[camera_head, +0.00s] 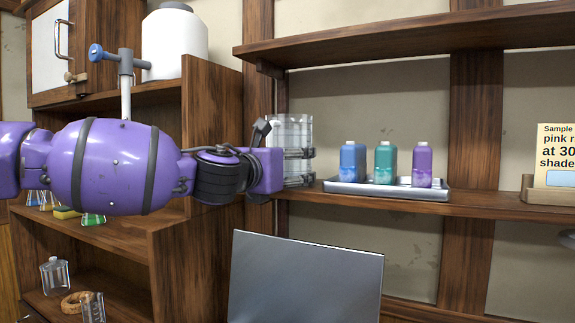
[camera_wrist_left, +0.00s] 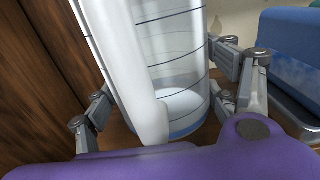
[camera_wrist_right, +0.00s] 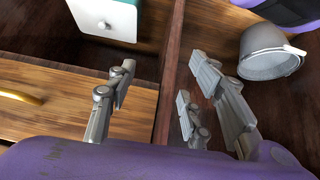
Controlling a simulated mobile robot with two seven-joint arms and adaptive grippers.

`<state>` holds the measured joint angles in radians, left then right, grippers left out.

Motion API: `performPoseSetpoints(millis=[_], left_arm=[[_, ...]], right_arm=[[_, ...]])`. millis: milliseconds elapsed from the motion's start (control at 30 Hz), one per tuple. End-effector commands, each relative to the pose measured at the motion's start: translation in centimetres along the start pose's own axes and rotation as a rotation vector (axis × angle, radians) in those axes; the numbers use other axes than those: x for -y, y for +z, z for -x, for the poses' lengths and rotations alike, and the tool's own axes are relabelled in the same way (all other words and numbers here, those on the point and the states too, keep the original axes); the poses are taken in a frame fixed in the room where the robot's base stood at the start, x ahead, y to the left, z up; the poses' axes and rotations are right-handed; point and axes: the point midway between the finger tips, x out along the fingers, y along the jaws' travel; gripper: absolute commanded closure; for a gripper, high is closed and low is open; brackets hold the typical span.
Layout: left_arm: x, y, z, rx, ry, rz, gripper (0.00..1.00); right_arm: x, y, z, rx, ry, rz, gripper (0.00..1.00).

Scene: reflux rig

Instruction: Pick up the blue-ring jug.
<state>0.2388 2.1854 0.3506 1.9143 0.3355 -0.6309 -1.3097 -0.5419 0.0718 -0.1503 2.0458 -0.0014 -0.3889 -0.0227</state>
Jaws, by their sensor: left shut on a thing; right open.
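The blue-ring jug is a clear, graduated vessel with a blue band at its base, and it shows close up in the left wrist view (camera_wrist_left: 185,112). Its pale handle (camera_wrist_left: 143,75) faces the wrist camera. In the head view the jug (camera_head: 291,130) is upright at the left end of the wall shelf. My left gripper (camera_head: 291,160) is shut on it, with fingers on both sides of its body. I cannot tell whether its base touches the shelf. My right gripper (camera_wrist_right: 162,92) is open and empty in the right wrist view, and is outside the head view.
A metal tray (camera_head: 388,192) with blue, green and purple bottles stands right of the jug on the shelf (camera_head: 480,204). An upper shelf (camera_head: 400,42) runs above. A brown side panel (camera_head: 212,120) stands left. A grey pot (camera_wrist_right: 268,58) lies near my right gripper.

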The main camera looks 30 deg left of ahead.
Motion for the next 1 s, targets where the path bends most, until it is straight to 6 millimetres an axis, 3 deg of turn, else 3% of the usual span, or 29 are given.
performPoseSetpoints(millis=[600,800,1000], left_arm=[[0.1,6.0,0.3,0.013,-0.001,-0.004,0.84],[0.2,7.3,0.3,0.012,-0.001,-0.004,0.84],[0.0,7.4,1.7,0.013,-0.001,0.0,0.84]], right_arm=[[-0.1,-2.0,0.3,-0.028,0.0,0.0,0.53],[-0.2,-1.7,0.7,-0.023,0.002,-0.002,0.53],[-0.3,-1.5,1.3,-0.016,0.006,-0.005,0.53]])
